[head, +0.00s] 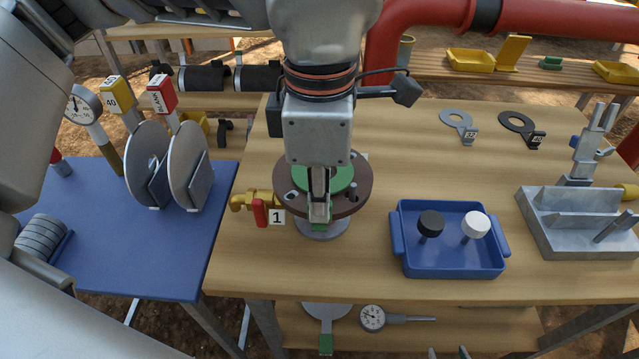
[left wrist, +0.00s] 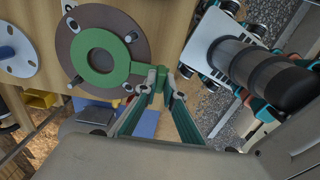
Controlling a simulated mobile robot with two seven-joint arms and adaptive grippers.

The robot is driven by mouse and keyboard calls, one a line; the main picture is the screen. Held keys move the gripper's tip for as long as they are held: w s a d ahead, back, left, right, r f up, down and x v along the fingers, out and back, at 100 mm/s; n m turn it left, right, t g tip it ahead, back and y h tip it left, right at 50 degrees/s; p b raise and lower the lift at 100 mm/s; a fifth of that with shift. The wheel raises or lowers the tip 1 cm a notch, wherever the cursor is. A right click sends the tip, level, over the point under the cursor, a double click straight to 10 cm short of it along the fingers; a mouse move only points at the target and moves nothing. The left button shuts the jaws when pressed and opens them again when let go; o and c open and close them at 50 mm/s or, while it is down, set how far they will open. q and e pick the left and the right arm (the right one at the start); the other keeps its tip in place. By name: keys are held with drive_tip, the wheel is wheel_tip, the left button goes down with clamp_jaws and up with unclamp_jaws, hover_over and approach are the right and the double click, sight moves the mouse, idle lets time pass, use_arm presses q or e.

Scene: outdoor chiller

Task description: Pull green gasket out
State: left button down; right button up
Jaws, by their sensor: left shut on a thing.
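The green gasket (left wrist: 84,67) is a ring with a tab, lying over the round brown flange (left wrist: 66,43) in the left wrist view. In the head view part of the gasket (head: 341,181) shows on the brown flange (head: 362,195), partly hidden by my left arm. My left gripper (left wrist: 160,83) is shut on the gasket's tab at the ring's edge; in the head view this gripper (head: 320,212) points down at the flange's front side. I cannot tell whether the ring touches the flange. Two fingertips of my right gripper (head: 448,353) show apart at the bottom edge.
A red-handled valve marked 1 (head: 261,211) stands just left of the flange. A blue tray (head: 448,268) with two knobs is to the right. Grey (head: 453,117) and black (head: 516,122) rings lie behind. A blue table (head: 150,262) with discs is at left.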

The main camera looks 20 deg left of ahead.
use_arm(q)
drive_tip(key=shift+r, duration=0.4)
use_arm(e)
drive_tip(key=shift+w+r, duration=0.15)
drive_tip(key=shift+r, duration=0.25)
use_arm(q)
drive_tip(key=shift+r+p, duration=1)
drive_tip(key=shift+r, duration=0.45)
use_arm(e)
drive_tip(key=shift+w+r, duration=0.15)
drive_tip(key=shift+r, duration=0.4)
drive_tip(key=shift+w+r, duration=0.15)
drive_tip(key=shift+r, duration=0.4)
use_arm(q)
drive_tip(key=shift+f, duration=0.1)
use_arm(e)
drive_tip(key=shift+s+f, duration=0.1)
